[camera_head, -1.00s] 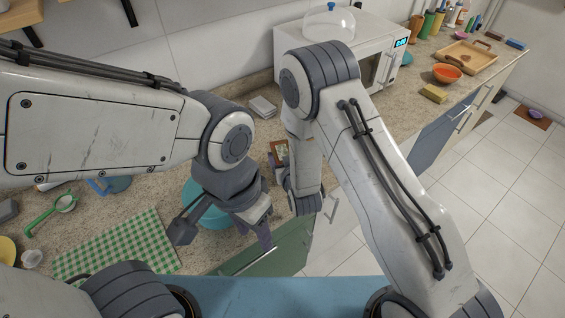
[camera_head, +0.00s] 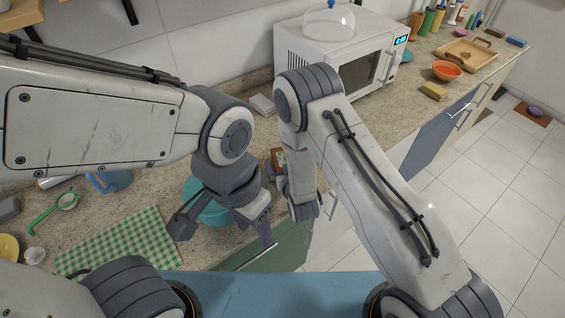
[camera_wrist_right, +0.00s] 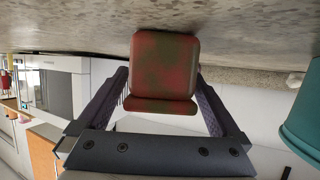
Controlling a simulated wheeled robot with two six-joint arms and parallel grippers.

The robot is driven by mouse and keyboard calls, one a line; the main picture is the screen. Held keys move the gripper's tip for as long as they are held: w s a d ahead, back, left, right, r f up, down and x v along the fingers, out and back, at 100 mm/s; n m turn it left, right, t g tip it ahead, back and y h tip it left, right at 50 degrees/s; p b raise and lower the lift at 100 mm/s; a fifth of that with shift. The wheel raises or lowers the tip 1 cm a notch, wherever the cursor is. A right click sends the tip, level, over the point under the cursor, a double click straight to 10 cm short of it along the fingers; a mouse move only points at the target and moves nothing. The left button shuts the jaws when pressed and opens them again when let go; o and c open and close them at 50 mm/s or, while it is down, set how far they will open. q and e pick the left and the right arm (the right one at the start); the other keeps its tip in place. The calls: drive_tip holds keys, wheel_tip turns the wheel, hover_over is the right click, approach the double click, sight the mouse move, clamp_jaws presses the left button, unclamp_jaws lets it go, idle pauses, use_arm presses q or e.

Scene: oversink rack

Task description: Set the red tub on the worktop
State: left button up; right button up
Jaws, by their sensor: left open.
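The red tub (camera_wrist_right: 163,70) shows in the right wrist view as a dull red block with greenish patches and rounded corners. It sits between the two fingers of my right gripper (camera_wrist_right: 161,88), which close on its sides. In the head view a small part of the tub (camera_head: 277,157) shows beside my right wrist, over the worktop (camera_head: 235,130); most of it and the right fingers are hidden. Whether its base touches the worktop cannot be told. My left gripper (camera_head: 224,230) is open and empty, in front of a teal bowl (camera_head: 205,208).
A white microwave (camera_head: 310,50) stands behind my right arm. An orange bowl (camera_head: 447,70), a yellow sponge (camera_head: 433,91) and a wooden tray (camera_head: 470,54) lie further right. Worktop between cloth and wall is partly clear.

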drive_tip(key=shift+r, duration=0.15)
drive_tip(key=b+v, duration=0.2)
drive_tip(key=v, duration=0.4)
drive_tip(key=shift+s+d, duration=0.1)
drive_tip(key=shift+s, duration=0.2)
drive_tip(key=v, duration=0.3)
drive_tip(key=shift+s+r, duration=0.1)
drive_tip(key=shift+s, duration=0.05)
drive_tip(key=shift+s+d+r+p, duration=0.1)
drive_tip(key=shift+s+r+p, duration=0.25)
drive_tip(key=shift+p, duration=0.6)
drive_tip(key=shift+s+d+p, duration=0.15)
drive_tip(key=shift+s+p, duration=0.4)
drive_tip(key=shift+p, duration=0.3)
drive_tip(key=shift+w, duration=0.1)
